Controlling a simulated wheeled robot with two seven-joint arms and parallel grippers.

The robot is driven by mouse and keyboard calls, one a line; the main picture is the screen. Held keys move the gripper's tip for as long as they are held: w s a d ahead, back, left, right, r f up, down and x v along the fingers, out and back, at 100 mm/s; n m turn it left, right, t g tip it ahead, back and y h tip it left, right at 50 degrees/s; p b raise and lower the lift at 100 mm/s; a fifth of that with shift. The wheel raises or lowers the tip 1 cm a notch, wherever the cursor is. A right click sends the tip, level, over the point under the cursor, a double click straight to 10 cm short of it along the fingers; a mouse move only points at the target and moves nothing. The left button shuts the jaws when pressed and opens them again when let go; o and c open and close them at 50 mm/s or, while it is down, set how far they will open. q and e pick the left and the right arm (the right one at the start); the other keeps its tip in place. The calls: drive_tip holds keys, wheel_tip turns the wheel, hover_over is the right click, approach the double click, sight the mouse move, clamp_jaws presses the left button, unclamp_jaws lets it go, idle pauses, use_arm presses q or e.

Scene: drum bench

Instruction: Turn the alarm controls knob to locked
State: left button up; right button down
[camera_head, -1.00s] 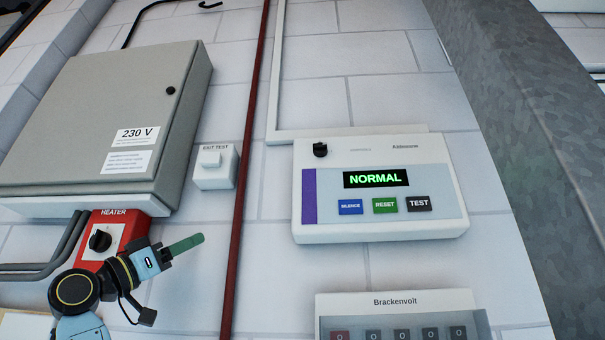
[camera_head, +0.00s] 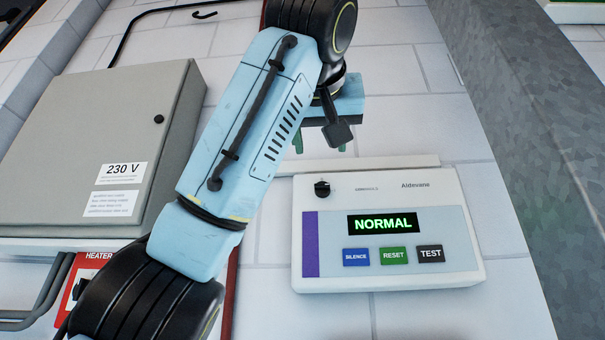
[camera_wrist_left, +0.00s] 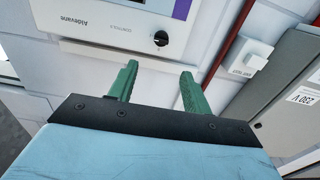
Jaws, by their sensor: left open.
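The alarm panel (camera_head: 470,240) is a white box on the tiled wall with a lit green NORMAL display (camera_head: 384,223). Its small black controls knob (camera_head: 322,188) is at the panel's upper left; the knob's label is too small to read. The knob also shows in the left wrist view (camera_wrist_left: 161,38), ahead of the fingers. My left gripper (camera_head: 320,142) is open, its green fingers pointing down above the panel's top edge, apart from the knob. In the left wrist view its two green fingers (camera_wrist_left: 157,85) are spread with nothing between them. My right gripper is not in view.
A grey 230 V cabinet (camera_head: 90,130) hangs on the left, with a red heater switch box (camera_head: 88,268) below it. White trunking (camera_head: 400,163) runs along the panel's top. SILENCE, RESET and TEST buttons (camera_head: 393,255) line the panel's lower part. A grey column (camera_head: 530,130) stands at the right.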

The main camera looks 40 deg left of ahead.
sight(322, 183)
use_arm(q)
drive_tip(key=p+x, duration=0.4)
drive_tip(key=x, duration=0.8)
drive_tip(key=shift+s+a+r, duration=0.1)
drive_tip(key=shift+s+r, duration=0.05)
drive_tip(key=shift+w+a+p, duration=0.3)
drive_tip(key=shift+w+p, duration=0.05)
drive_tip(key=shift+w, duration=0.25)
drive_tip(key=shift+c, duration=0.4)
drive_tip(key=c, duration=0.9)
drive_tip(key=shift+o, duration=0.2)
